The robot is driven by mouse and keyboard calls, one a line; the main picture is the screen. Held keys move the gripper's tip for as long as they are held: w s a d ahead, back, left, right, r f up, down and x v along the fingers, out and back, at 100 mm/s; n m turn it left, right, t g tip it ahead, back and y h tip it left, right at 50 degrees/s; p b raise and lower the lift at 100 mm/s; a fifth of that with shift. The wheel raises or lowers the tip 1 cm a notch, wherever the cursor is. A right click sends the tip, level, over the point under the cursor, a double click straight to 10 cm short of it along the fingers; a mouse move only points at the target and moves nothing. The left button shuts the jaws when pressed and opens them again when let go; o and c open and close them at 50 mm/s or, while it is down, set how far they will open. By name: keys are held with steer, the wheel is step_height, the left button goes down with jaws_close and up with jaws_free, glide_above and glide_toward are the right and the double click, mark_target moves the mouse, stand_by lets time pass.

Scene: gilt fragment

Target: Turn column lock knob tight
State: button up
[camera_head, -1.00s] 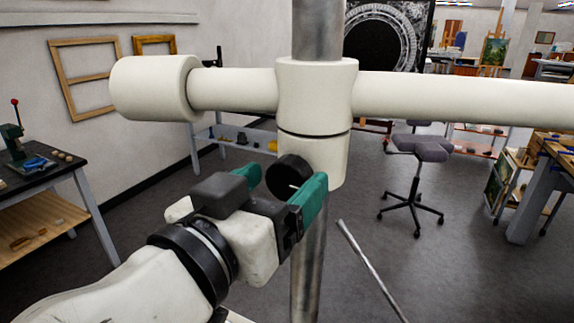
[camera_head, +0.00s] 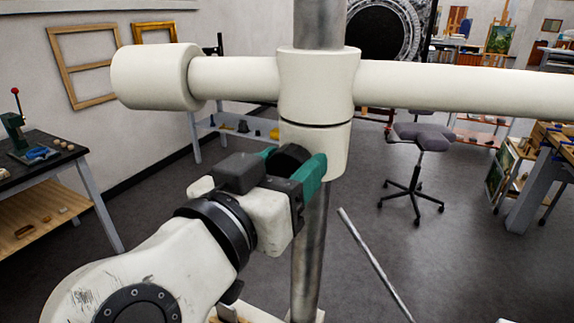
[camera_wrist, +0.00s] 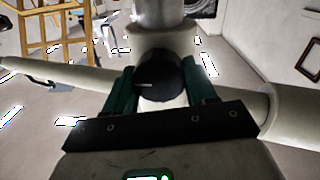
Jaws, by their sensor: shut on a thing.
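The column lock knob (camera_head: 289,158) is black and round, on the front of the cream collar (camera_head: 318,90) around the metal column (camera_head: 310,240). In the wrist view the knob (camera_wrist: 158,82) shows a white index line pointing left, nearly level. My gripper (camera_head: 292,166) has green fingers, one on each side of the knob, and is shut on it. In the wrist view the fingers (camera_wrist: 161,88) stand left and right of the knob. Part of the knob is hidden by my gripper in the head view.
A cream horizontal arm (camera_head: 450,88) passes through the collar, with a thick end cap (camera_head: 150,78) at left. A thin metal rod (camera_head: 375,262) slants at lower right. A stool (camera_head: 415,165) stands behind, and a workbench (camera_head: 50,170) is at left.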

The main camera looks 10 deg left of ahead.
steer(key=shift+c, duration=0.8)
steer(key=shift+f+b, duration=0.15)
steer(key=shift+b, duration=0.5)
steer(key=m+b, duration=0.2)
steer(key=b, duration=0.1)
steer(key=shift+f, duration=0.15)
steer(key=m+b, duration=0.4)
steer(key=b, duration=0.2)
steer(key=shift+m+b, duration=0.3)
steer(key=shift+b, duration=0.05)
steer(key=m+b, duration=0.4)
steer(key=shift+d+y+b, duration=0.1)
steer(key=shift+y+b, duration=0.2)
steer(key=shift+b, duration=0.05)
steer(key=shift+r+m+b, duration=0.15)
steer(key=shift+m+b, duration=0.6)
steer(key=shift+m, duration=0.35)
steer(key=shift+r+m+b, duration=0.1)
steer(key=shift+m+b, duration=0.65)
steer(key=shift+m, duration=0.35)
